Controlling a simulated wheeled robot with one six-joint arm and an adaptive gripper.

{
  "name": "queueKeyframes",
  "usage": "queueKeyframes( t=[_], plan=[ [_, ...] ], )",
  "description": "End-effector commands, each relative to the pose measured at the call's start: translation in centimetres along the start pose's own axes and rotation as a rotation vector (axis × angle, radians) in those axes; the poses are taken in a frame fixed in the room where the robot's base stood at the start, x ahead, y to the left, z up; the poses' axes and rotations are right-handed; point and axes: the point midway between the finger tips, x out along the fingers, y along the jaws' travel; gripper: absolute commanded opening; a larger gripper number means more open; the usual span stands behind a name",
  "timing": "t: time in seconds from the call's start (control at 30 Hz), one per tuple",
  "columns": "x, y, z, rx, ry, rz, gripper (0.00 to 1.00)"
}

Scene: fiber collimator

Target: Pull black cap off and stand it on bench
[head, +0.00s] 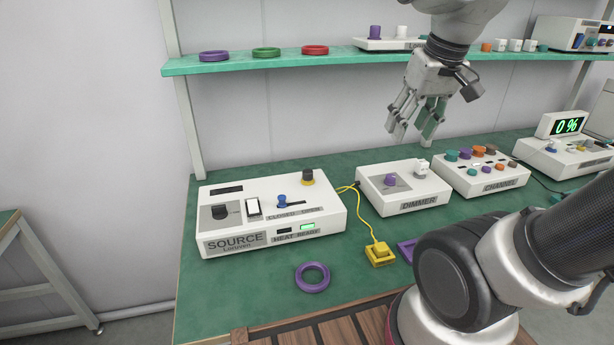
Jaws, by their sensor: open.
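A black cap (308,174) stands at the back right of the white SOURCE box (327,212), on what looks like a yellow collar. The box rests on the green bench (215,305). My gripper (411,128) is open and points down, above and behind the DIMMER box. Nothing shows between its fingers. It is to the right of the black cap, higher up, and well apart from it.
A yellow cable runs from the SOURCE box's right side to a yellow block (380,253). A purple ring (312,277) lies on clear bench in front. The DIMMER box (404,187) and CHANNEL box (474,174) stand right. A shelf (340,57) spans behind.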

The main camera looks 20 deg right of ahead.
Motion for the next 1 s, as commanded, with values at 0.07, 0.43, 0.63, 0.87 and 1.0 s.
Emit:
queueKeyframes(
  t=[0.07, 0.43, 0.63, 0.87, 1.0],
  plan=[
    [1.4, -1.2, -3.6, -0.004, -0.051, -0.005, 0.50],
    [13.1, -9.1, -16.5, -0.003, -0.230, 0.002, 0.50],
    [18.7, -12.2, -19.1, -0.003, -0.285, 0.014, 0.50],
    [20.4, -13.2, -19.6, -0.002, -0.299, 0.019, 0.50],
    [20.4, -13.1, -19.6, -0.001, -0.299, 0.019, 0.50]
  ],
)
